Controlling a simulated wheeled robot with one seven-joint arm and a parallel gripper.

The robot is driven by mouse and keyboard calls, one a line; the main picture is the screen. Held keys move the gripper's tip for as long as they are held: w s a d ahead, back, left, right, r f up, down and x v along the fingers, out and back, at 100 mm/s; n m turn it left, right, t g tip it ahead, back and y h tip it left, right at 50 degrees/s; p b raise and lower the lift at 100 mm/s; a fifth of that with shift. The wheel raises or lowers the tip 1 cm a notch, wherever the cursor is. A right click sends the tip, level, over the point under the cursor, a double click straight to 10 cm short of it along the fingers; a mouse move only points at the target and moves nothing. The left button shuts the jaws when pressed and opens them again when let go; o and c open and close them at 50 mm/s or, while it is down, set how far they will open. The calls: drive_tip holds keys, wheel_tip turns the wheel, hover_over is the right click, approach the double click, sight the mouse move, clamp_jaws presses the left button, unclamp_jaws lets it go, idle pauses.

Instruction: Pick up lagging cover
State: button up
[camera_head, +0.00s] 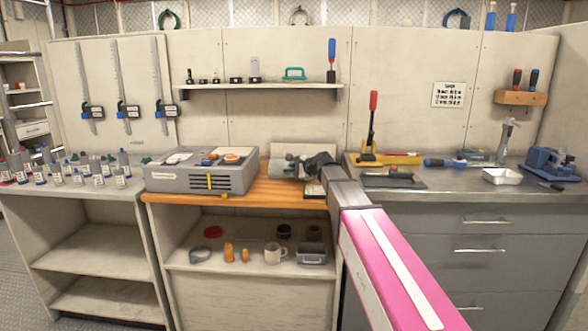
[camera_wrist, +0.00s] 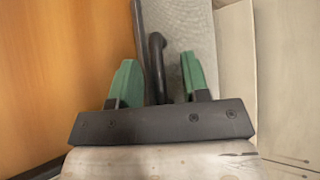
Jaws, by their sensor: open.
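My gripper (camera_head: 288,167) is over the wooden bench top, in front of a pale upright panel (camera_head: 305,149). In the wrist view its two green fingers (camera_wrist: 158,80) are apart. A dark curved handle-like bar (camera_wrist: 156,50) shows between them, and I cannot tell if either finger touches it. Behind the bar is a grey textured surface (camera_wrist: 188,22), which looks like the lagging cover. Most of it is hidden by my gripper and arm in the head view, so its full shape is unclear.
A grey machine box (camera_head: 200,178) stands left of my gripper on the wooden bench top (camera_head: 275,194). A steel counter (camera_head: 440,184) with tools and a white tray (camera_head: 502,176) lies to the right. A shelf (camera_head: 265,87) runs above. Small bottles crowd the left counter.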

clamp_jaws()
idle(1.4)
